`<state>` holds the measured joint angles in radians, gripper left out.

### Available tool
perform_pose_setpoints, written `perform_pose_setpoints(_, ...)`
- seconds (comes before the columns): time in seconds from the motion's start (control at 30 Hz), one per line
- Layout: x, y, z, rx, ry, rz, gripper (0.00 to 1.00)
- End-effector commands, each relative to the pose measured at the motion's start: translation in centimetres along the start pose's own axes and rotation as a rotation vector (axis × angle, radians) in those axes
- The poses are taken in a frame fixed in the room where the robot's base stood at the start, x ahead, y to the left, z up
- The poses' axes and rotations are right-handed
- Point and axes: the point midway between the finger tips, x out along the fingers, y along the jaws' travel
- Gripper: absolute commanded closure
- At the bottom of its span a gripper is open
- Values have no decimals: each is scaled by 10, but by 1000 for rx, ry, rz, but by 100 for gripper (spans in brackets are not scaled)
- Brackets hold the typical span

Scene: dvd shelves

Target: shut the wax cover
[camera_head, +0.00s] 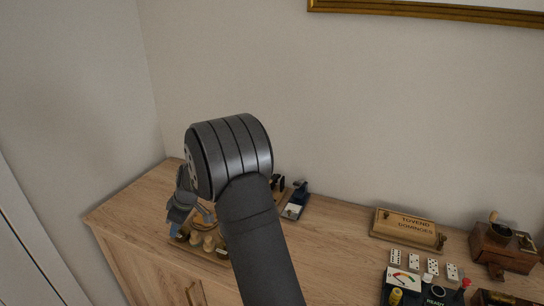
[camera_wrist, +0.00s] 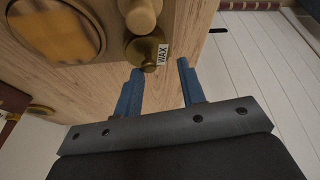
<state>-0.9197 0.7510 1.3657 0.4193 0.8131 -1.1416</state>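A round brass piece (camera_wrist: 142,53) with a white "WAX" label (camera_wrist: 162,54) shows at the upper middle of the wrist view, and I take it for the wax cover. I cannot tell whether it stands open or shut. My gripper (camera_wrist: 160,66) has its two blue fingers apart, with the brass piece just beyond the fingertips, nearer the left one. No contact is clear. In the head view my gripper (camera_head: 177,228) is low over the left part of the cabinet top, and my arm hides much of what is there.
A pale wooden knob (camera_wrist: 140,16) sits close beside the brass piece, and a round wooden disc (camera_wrist: 58,30) lies further left. A domino box (camera_head: 408,228), several dominoes, a meter panel (camera_head: 403,281) and a wooden grinder (camera_head: 503,248) stand far right. The front edge is near.

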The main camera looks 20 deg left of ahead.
Motion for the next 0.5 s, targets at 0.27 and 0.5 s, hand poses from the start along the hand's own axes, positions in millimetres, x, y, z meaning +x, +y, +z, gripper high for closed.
perform_pose_setpoints(0.27, -9, -4, -2, 39, -12, 7, 63)
perform_pose_setpoints(0.5, -41, -18, -13, 244, -60, 70, 63)
